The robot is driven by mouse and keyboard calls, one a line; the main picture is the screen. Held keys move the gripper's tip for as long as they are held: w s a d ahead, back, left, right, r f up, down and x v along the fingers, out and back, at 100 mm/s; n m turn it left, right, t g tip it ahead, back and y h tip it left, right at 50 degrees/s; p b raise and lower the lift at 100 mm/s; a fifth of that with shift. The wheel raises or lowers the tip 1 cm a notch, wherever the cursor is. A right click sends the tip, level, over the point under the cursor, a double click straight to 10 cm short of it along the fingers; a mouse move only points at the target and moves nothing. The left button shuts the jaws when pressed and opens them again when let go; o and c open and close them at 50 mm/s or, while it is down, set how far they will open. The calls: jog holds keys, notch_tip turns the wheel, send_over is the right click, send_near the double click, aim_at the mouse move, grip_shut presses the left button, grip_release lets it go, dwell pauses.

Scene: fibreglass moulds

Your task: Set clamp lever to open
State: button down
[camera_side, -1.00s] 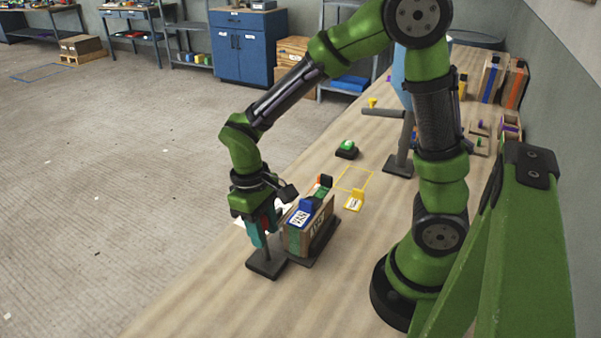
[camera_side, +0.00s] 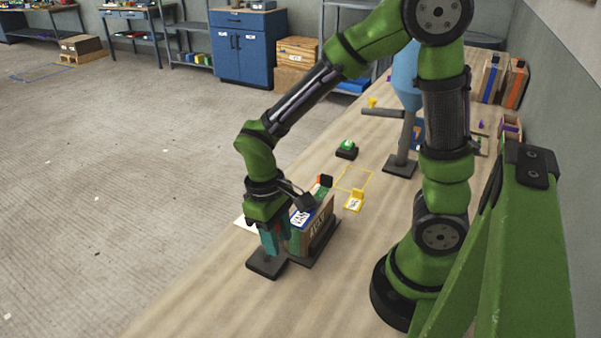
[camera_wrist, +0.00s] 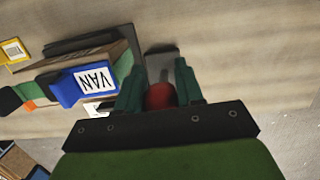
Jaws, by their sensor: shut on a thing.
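The clamp lever's red knob (camera_wrist: 160,95) shows between the two green fingers of my gripper (camera_wrist: 159,82) in the wrist view. My gripper (camera_side: 271,240) is shut on it, low over a dark base plate (camera_side: 266,266) at the table's left edge. The plate's end also shows beyond the fingers in the wrist view (camera_wrist: 161,48). The fingers hide the rest of the lever, so I cannot tell its angle.
Just right of my gripper stands a wooden box (camera_side: 314,238) with a blue part labelled VAN (camera_wrist: 72,87). A yellow tag holder (camera_side: 354,201), a green button (camera_side: 347,147) and a grey stand (camera_side: 400,165) are farther back. The table's front is clear.

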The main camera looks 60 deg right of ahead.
jog(key=shift+s+f, duration=0.15)
dwell(0.5)
jog(key=c, duration=0.8)
grip_release()
jog(key=shift+r, duration=0.2)
notch_tip(320, 180, up, 16)
jog(key=w, duration=0.2)
jog(key=shift+w+r, duration=0.25)
jog(key=shift+w, duration=0.1)
